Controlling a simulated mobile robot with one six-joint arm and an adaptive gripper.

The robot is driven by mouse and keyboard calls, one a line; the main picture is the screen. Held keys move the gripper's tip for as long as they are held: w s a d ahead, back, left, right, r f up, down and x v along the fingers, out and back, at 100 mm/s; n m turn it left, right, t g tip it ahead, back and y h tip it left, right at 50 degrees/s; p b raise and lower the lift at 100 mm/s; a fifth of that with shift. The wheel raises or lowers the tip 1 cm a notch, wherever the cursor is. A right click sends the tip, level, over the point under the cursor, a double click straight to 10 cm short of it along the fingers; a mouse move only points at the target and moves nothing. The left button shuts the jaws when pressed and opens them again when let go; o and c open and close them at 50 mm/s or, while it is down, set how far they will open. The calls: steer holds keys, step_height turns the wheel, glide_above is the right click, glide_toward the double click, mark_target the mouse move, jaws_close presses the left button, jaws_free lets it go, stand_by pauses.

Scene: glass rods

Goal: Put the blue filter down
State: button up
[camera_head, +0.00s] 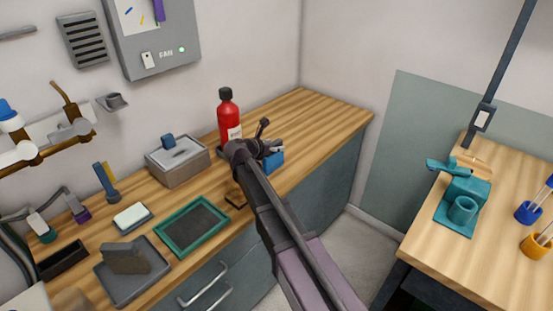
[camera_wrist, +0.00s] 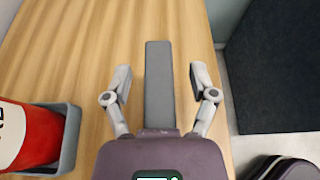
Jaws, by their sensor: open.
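The blue filter (camera_head: 274,161) shows as a small blue block at the far right part of the wooden counter, partly hidden behind my arm and gripper. In the wrist view a long, narrow grey top face (camera_wrist: 158,85) lies between my fingers over the wood; it seems to be the filter seen from above, though no blue shows there. My gripper (camera_wrist: 160,72) is open, with one finger on each side of the grey face and a visible gap on both sides. It also shows in the head view (camera_head: 266,143). The filter appears to stand on the counter.
A red bottle (camera_head: 228,116) stands close to the left of my gripper, in a grey holder (camera_wrist: 70,140). A grey box (camera_head: 178,165), a green-rimmed tray (camera_head: 165,240) and a grey tray (camera_head: 118,290) lie further left. Bare counter (camera_head: 325,115) lies towards the right corner.

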jaws_close()
stand_by(0.3)
steer(key=shift+r, duration=0.2)
step_height(320, 180, up, 4)
steer(key=p, duration=0.4)
steer(key=shift+f, duration=0.25)
steer(key=s+d+r+p, duration=0.1)
steer(key=s+d, duration=0.3)
steer(key=s, duration=1.1)
steer(key=shift+s, duration=0.25)
steer(key=shift+d+r, duration=0.1)
steer(key=shift+r, duration=0.1)
step_height(320, 180, up, 9)
steer(key=p, duration=0.9)
